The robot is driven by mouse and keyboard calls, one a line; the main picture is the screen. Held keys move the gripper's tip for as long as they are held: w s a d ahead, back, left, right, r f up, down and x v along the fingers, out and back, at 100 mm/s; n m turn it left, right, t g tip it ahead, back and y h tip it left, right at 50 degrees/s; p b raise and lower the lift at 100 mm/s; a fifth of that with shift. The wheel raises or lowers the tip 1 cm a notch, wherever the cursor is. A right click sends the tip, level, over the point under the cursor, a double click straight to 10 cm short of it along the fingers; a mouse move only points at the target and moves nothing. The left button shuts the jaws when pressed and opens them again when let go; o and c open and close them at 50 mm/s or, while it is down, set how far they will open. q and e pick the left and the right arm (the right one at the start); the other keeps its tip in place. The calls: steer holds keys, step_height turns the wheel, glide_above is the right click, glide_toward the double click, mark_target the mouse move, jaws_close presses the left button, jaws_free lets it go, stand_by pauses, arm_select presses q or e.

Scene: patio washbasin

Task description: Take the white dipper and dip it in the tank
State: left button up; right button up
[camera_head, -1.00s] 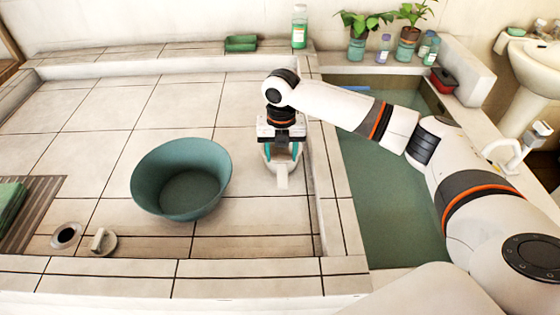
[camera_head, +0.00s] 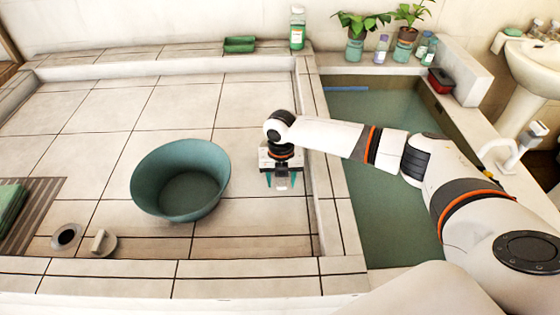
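The white dipper (camera_head: 281,184) is on the tiled floor to the right of the green basin. Most of it is hidden under my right gripper; only a pale part shows between the fingers. My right gripper (camera_head: 281,183) points down over it, with its teal fingertips apart on either side of that part. I cannot tell whether they touch it. The tank (camera_head: 385,215) is at the right, filled with green water, with my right arm reaching across above it. My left gripper is not in view.
A green basin (camera_head: 160,185) stands left of my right gripper. A low tiled wall (camera_head: 335,190) separates the floor from the tank. A bottle (camera_head: 297,28), a green dish (camera_head: 240,44) and potted plants (camera_head: 355,45) line the back ledge.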

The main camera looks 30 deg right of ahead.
jaws_close()
steer(key=shift+r, duration=0.15)
